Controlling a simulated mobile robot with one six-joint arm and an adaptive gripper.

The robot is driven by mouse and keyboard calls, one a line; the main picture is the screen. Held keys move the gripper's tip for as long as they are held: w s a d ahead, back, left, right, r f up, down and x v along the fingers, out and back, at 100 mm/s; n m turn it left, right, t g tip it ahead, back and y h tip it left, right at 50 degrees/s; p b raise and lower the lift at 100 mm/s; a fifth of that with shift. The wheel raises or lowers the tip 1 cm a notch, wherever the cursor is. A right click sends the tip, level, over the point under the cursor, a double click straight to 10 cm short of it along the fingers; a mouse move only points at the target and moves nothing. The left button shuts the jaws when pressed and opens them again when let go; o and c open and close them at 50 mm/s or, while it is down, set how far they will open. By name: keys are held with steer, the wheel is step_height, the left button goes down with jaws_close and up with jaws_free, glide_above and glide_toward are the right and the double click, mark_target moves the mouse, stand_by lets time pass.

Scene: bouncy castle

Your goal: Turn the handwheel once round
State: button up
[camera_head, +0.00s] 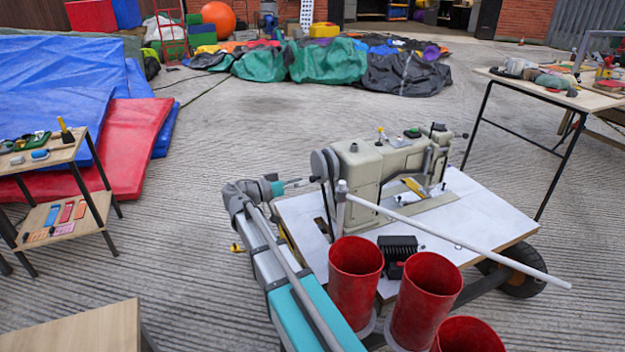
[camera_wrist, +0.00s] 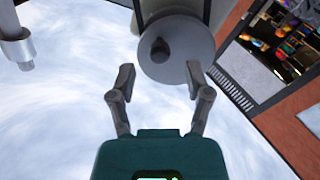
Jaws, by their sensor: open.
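A cream sewing machine (camera_head: 375,170) stands on a white-topped table, with its grey handwheel (camera_head: 321,166) at its left end. In the wrist view the handwheel (camera_wrist: 190,42) is a round grey disc ahead of my gripper, with a dark round knob standing off its left part. My gripper (camera_head: 290,183) is just left of the handwheel in the head view. In the wrist view its two fingers (camera_wrist: 160,76) are spread, with nothing between the tips. The knob lies beyond the gap between them. I see no contact with the wheel, though the exact distance is unclear.
A pale rod (camera_head: 455,240) slants across the machine's table (camera_head: 480,205). Red cup-shaped containers (camera_head: 427,295) and a small black ribbed block (camera_head: 397,250) are in front. A tool shelf (camera_head: 60,155) stands left, another table (camera_head: 560,93) right. Open concrete lies behind the machine.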

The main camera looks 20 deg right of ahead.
mark_target(310, 179)
steer(key=shift+d, duration=2.05)
jaws_close()
